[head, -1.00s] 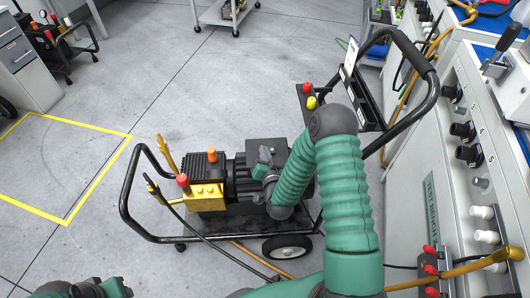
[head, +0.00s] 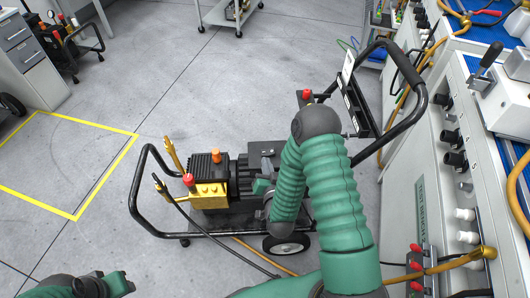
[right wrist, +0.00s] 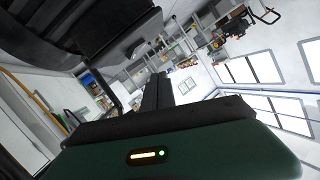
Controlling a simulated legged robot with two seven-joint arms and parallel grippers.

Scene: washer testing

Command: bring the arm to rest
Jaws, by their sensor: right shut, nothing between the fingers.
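My right arm (head: 335,200) rises from the bottom of the head view, bends at a dark elbow (head: 318,121) and folds back down. Its green and grey end hangs over the pump cart (head: 199,239) in the picture; whether it touches the cart I cannot tell. My right gripper (right wrist: 157,92) shows in the right wrist view as dark fingers close together, with nothing between them. In the head view it is small and partly hidden against the cart. A green and grey part of my left arm (head: 90,286) shows at the bottom left; its fingers are out of view.
The wheeled cart carries a black and yellow pump (head: 207,194) and has black tube handles. The test bench (head: 425,203), with knobs and hoses, stands close on the right. A yellow-lined floor area (head: 75,165) on the left is empty. Open floor lies beyond the cart.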

